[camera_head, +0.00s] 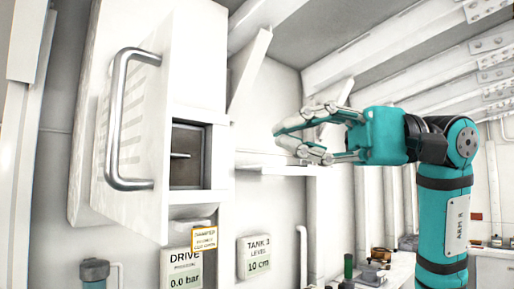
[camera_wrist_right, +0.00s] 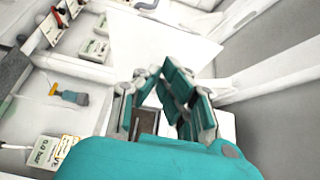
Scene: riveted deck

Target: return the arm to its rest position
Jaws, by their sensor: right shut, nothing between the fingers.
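My right arm (camera_head: 443,200), teal with dark bands and a plate reading ARM R, rises at the right of the head view and bends left at the top. Its gripper (camera_head: 282,143) points left, raised in free air in front of the white wall. The fingers are shut with nothing between them. They also show in the right wrist view (camera_wrist_right: 168,95), above the teal palm. My left gripper is in neither view.
A white cabinet door (camera_head: 130,130) with a steel handle (camera_head: 120,120) stands open beside a dark compartment (camera_head: 187,155). Below are signs for DRIVE (camera_head: 186,270) and TANK 3 (camera_head: 257,257). A cluttered counter (camera_head: 400,270) lies behind my right arm.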

